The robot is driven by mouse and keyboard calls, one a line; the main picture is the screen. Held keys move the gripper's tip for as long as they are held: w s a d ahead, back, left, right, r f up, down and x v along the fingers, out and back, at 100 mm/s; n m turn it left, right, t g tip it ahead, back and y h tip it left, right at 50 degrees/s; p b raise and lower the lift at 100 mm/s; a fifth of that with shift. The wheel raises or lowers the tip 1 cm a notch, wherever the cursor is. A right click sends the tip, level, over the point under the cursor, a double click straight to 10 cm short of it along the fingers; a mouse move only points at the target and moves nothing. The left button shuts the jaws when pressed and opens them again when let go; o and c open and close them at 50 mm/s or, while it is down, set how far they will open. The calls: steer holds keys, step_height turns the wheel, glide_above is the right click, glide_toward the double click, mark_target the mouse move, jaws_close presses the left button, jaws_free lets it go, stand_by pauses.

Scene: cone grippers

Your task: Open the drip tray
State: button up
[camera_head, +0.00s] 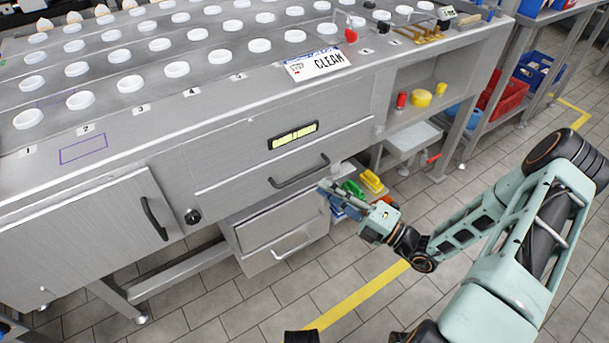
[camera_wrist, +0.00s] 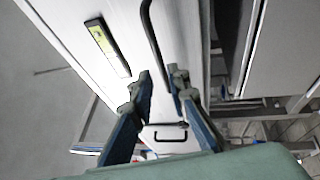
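A wide steel drawer front (camera_head: 235,165) with a long black bar handle (camera_head: 299,172) is set in the machine's front and looks shut; it is likely the drip tray, but no readable name shows on it. My gripper (camera_head: 328,188) is just below and right of the handle's right end. In the wrist view, my gripper (camera_wrist: 161,78) has its two fingers apart. The black handle (camera_wrist: 157,40) runs down toward the fingertips, and its near end is partly hidden by the right finger. I cannot tell whether they touch. No held object shows.
A lower drawer (camera_head: 270,220) with a silver handle sits beneath. A cabinet door (camera_head: 90,225) with a black handle is left, beside a black knob (camera_head: 193,216). Coloured bins (camera_head: 372,182) lie behind my gripper. A "CLEAN" sign (camera_head: 318,64) lies on top. Tiled floor in front is clear.

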mark_target(304, 174)
steer(key=b+x, duration=0.1)
steer(key=x, duration=0.6)
steer(key=shift+w+a, duration=0.15)
steer(key=shift+c, duration=0.7)
jaws_close()
